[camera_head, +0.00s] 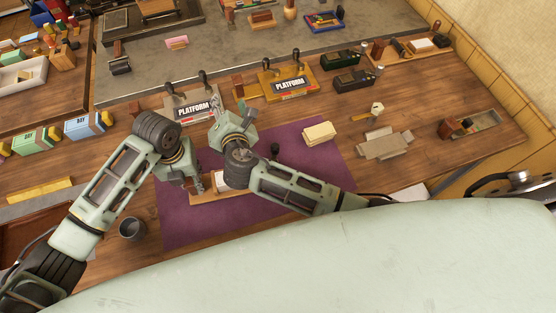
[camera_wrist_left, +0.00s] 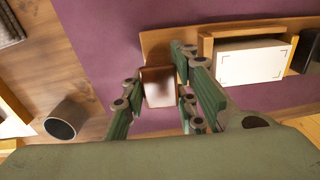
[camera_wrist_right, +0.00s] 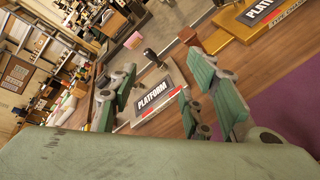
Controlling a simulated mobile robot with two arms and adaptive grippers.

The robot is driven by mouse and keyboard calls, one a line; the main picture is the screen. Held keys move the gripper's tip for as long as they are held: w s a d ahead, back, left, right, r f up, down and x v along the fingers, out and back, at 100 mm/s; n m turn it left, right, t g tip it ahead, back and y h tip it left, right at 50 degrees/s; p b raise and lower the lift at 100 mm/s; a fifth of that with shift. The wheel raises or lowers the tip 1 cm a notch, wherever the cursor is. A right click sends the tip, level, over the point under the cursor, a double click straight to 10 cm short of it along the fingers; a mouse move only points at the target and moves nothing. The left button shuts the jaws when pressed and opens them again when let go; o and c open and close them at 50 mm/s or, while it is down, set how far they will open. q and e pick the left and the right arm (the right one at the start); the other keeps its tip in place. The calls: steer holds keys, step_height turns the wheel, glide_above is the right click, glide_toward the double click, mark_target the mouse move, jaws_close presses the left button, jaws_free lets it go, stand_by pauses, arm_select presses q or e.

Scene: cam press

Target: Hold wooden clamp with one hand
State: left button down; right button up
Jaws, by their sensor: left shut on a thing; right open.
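The wooden clamp (camera_wrist_left: 158,88) is a brown block at the end of a light wooden press board (camera_wrist_left: 158,42) in the left wrist view. My left gripper (camera_wrist_left: 155,95) is shut on this clamp, with its green fingers on both sides of it. In the head view my left gripper (camera_head: 198,186) is at the left end of the board (camera_head: 205,198), and the clamp is mostly hidden there. A white card (camera_wrist_left: 250,60) lies in the board's frame. My right gripper (camera_head: 216,108) is open and empty, in front of the grey PLATFORM stand (camera_wrist_right: 155,98).
The board lies on a purple mat (camera_head: 315,150). A dark cup (camera_head: 131,229) stands to its left.

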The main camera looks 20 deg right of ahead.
steer(key=w+f+y, duration=0.2)
steer(key=w+y, duration=0.3)
steer(key=y, duration=0.3)
steer(key=s+d+f+g+y, duration=0.1)
steer(key=d+g+y, duration=0.3)
steer(key=d+g, duration=0.2)
steer(key=s+d+r+m+g+y, duration=0.1)
steer(key=s+d+r+m+g, duration=0.2)
steer(key=s+d, duration=0.3)
steer(key=s+d+r+m+g+y, duration=0.1)
steer(key=s+d+r+m+g, duration=0.3)
steer(key=d, duration=1.1)
steer(key=shift+s+d+g, duration=0.2)
steer(key=shift+s+g, duration=0.9)
steer(key=shift+s, duration=0.7)
steer(key=shift+r, duration=0.1)
